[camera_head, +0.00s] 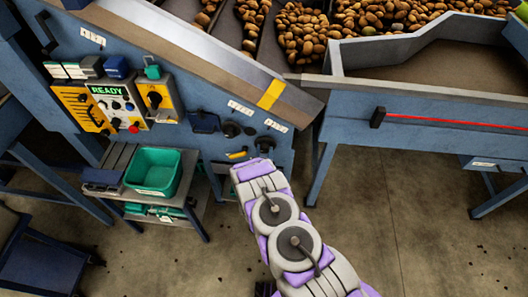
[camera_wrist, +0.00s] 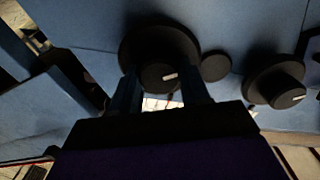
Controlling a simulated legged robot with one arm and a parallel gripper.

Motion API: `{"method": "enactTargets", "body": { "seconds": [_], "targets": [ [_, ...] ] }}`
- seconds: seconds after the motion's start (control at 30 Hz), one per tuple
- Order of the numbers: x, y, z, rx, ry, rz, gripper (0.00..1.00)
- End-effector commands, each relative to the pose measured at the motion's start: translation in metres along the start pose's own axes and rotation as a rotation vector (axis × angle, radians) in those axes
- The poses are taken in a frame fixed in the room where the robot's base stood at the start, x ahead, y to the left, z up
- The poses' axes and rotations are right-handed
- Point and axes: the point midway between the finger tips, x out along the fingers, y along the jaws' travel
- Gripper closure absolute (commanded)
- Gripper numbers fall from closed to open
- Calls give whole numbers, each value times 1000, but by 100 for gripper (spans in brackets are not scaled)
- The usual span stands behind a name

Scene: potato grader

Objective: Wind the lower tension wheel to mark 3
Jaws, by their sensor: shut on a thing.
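Two black tension wheels show on the blue panel in the head view, an upper left one (camera_head: 231,129) and a lower right one (camera_head: 264,144). My arm reaches up to the panel just below them, and its fingers cannot be made out there. In the wrist view my gripper (camera_wrist: 163,85) is shut on the hub of a large round black wheel (camera_wrist: 150,38), one finger on each side. The hub has a short white pointer line. I cannot read the scale marks or tell which mark it points at.
Another black knob (camera_wrist: 275,80) with a white line sits to the right in the wrist view. A yellow control box (camera_head: 118,105) reads READY. A green bin (camera_head: 153,171) stands on a low stand. A blue leg (camera_head: 319,170) stands right of my arm. Potatoes (camera_head: 305,35) lie above.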

Motion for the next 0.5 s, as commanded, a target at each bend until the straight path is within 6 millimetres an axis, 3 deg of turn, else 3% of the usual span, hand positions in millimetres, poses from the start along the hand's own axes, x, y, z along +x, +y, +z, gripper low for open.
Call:
{"method": "enactTargets", "body": {
  "seconds": [0.27, 0.5],
  "targets": [
    [0, -1, -1, -123, 1, -2, 84],
    [0, -3, -2, -329, 1, -2, 84]
  ]
}}
